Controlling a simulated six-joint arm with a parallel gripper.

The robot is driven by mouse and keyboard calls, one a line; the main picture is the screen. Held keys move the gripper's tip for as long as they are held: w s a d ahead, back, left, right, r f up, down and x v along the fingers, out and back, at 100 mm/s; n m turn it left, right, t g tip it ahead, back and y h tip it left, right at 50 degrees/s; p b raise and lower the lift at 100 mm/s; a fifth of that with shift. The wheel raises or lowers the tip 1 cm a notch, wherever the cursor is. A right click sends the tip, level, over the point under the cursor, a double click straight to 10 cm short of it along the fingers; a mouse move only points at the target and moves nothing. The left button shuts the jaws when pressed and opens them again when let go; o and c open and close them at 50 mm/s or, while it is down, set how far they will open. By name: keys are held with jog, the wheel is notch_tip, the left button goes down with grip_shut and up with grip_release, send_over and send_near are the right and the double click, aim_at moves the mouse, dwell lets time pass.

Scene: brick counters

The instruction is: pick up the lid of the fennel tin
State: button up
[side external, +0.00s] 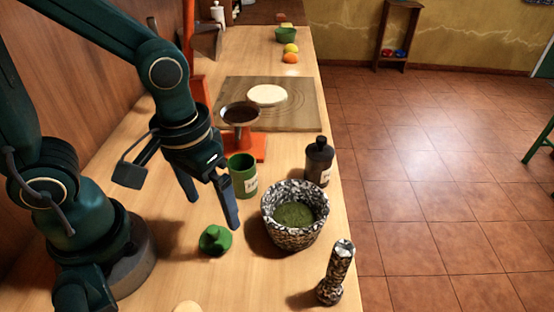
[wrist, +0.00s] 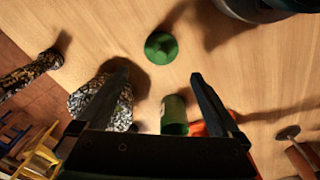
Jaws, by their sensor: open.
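The green lid (side external: 215,240) with a small knob lies on the counter in front of the open green tin (side external: 243,177), which has a pale label. In the wrist view the lid (wrist: 161,47) lies beyond my fingertips, and the tin (wrist: 174,115) shows between my fingers, nearer the palm. My gripper (side external: 208,212) is open and empty above the counter, its fingers pointing down, with the lid apart from them. In the wrist view both fingers of my gripper (wrist: 157,76) are spread wide.
A speckled mortar (side external: 277,227) with green powder stands right of the lid, and its pestle (side external: 335,273) stands near the front edge. A dark bottle (side external: 318,162) and an orange scale (side external: 250,147) are behind. A board (side external: 300,113) lies farther back. Bare counter surrounds the lid.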

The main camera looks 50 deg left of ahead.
aim_at(212, 229)
jog(key=shift+s+d+f+g, duration=0.15)
jog(key=shift+s+f+g, duration=0.3)
jog(key=shift+f, duration=2.65)
jog(key=c, duration=1.3)
